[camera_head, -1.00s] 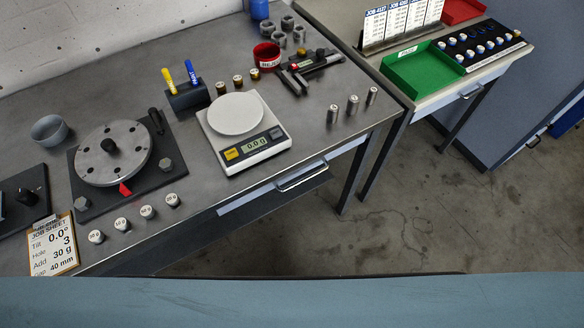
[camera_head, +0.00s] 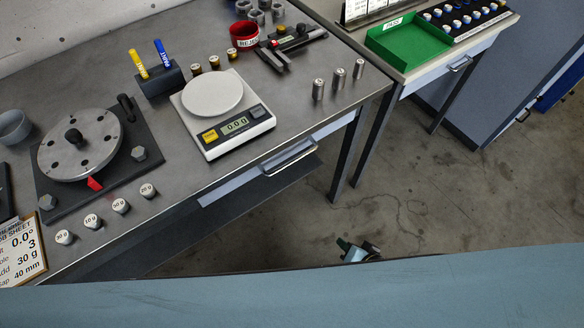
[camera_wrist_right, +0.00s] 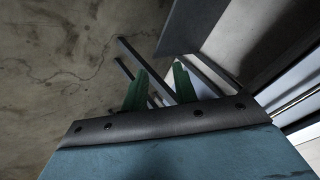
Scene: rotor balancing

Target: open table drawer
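The table drawer (camera_head: 232,191) has a pale front under the near edge of the grey workbench (camera_head: 150,225), with a metal bar handle (camera_head: 290,160). It looks shut. My right gripper (camera_head: 352,246) shows small in the head view, low over the floor, below and right of the handle and apart from it. The right wrist view shows its two green fingers (camera_wrist_right: 160,78) spread apart with nothing held between them. My left gripper is in neither view.
On the bench are a scale (camera_head: 225,120), a rotor fixture (camera_head: 80,145), several weights and a red bin (camera_head: 244,36). A second table on the right holds a green tray (camera_head: 405,42) and has its own handle (camera_head: 461,63). Bare floor lies between the bench legs and me.

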